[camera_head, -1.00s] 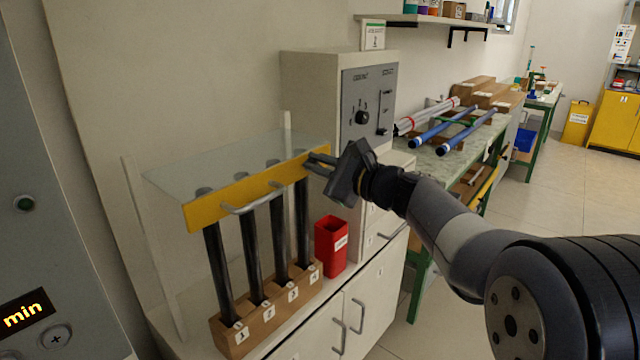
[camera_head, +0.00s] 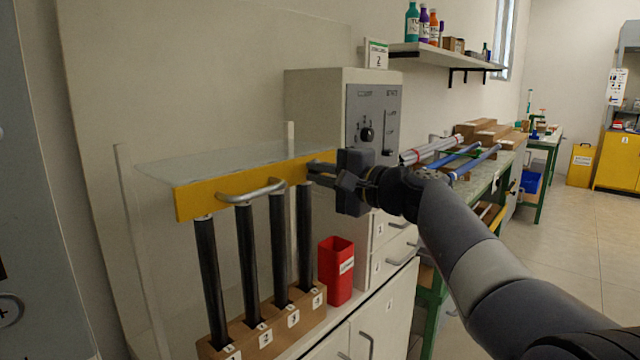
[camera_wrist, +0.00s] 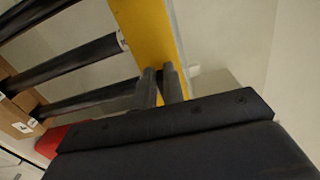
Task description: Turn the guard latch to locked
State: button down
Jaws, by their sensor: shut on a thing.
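The guard is a clear panel (camera_head: 200,160) with a yellow front bar (camera_head: 200,198) and a grey handle (camera_head: 252,191). It sits above several upright black rods (camera_head: 245,260). My gripper (camera_head: 318,172) is at the right end of the yellow bar, its fingers shut there. In the wrist view my two fingers (camera_wrist: 164,84) come close together against the yellow bar (camera_wrist: 148,35). What they hold is presumably the guard latch, but it is hidden by the fingers, so its position cannot be told.
A wooden numbered block (camera_head: 265,335) holds the rod bottoms. A red bin (camera_head: 337,272) stands right of it, below my gripper. A grey control box (camera_head: 310,110) is behind. A bench (camera_head: 490,170) with blue and silver rods lies to the right.

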jog(key=shift+f+n, duration=0.15)
jog(key=shift+n, duration=0.15)
jog(key=c, duration=1.5)
grip_release()
jog(key=shift+d, duration=0.1)
jog(key=v, duration=1)
jog(key=shift+s+d, duration=0.25)
jog(key=shift+s, duration=0.05)
